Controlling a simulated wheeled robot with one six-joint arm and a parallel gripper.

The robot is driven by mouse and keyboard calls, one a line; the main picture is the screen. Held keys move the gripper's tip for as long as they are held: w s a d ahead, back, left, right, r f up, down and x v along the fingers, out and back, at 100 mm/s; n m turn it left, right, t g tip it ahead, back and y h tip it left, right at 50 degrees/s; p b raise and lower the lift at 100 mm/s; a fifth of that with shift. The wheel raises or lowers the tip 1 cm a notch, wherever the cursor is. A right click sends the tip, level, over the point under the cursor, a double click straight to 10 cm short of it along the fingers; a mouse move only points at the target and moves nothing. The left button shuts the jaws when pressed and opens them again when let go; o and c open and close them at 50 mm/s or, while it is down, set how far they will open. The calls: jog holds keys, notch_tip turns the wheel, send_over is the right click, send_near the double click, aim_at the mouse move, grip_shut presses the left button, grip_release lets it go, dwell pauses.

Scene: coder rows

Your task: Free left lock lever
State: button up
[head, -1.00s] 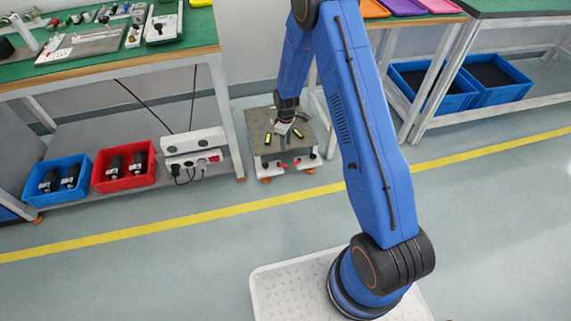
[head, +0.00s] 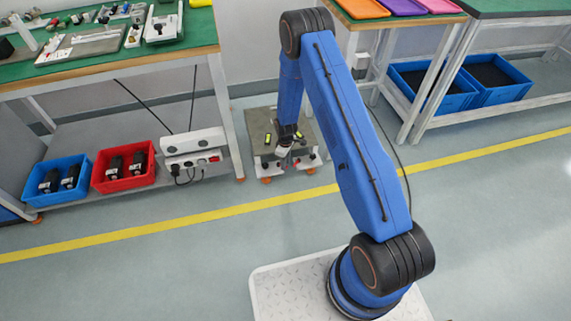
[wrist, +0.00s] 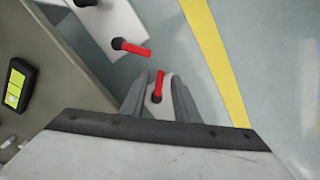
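A small cart (head: 258,122) with a grey top stands below the benches in the head view. In the wrist view its white front panel (wrist: 118,22) carries a red lever (wrist: 133,48) on a black pivot. A second red lever (wrist: 159,84), which looks like the left one, stands on a white piece between my fingers. My gripper (wrist: 158,97) is open, with one finger on each side of this lever. I cannot tell whether either finger touches it. In the head view my gripper (head: 284,150) is at the cart's front and hides part of it.
A yellow-and-black piece (wrist: 18,84) lies on the cart top. A bench leg (head: 228,125) is close to the cart's left. Red (head: 124,182) and blue (head: 47,197) bins are farther left. The floor in front, with a yellow line (head: 130,233), is clear.

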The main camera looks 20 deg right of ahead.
jog(key=shift+f, duration=0.3)
jog(key=shift+c, duration=0.7)
grip_shut()
jog(key=m, duration=0.2)
jog(key=s+a+m, duration=0.1)
jog(key=m, duration=0.1)
jog(key=shift+a+m, duration=0.1)
jog(key=shift+m, duration=0.2)
jog(key=m, duration=0.1)
jog(key=a+m, duration=0.1)
jog(key=m, duration=0.3)
jog(key=shift+s+a, duration=0.2)
jog(key=shift+a, duration=0.15)
jog(key=shift+m, duration=0.3)
jog(key=shift+o, duration=0.7)
grip_release()
jog(key=shift+r, duration=0.1)
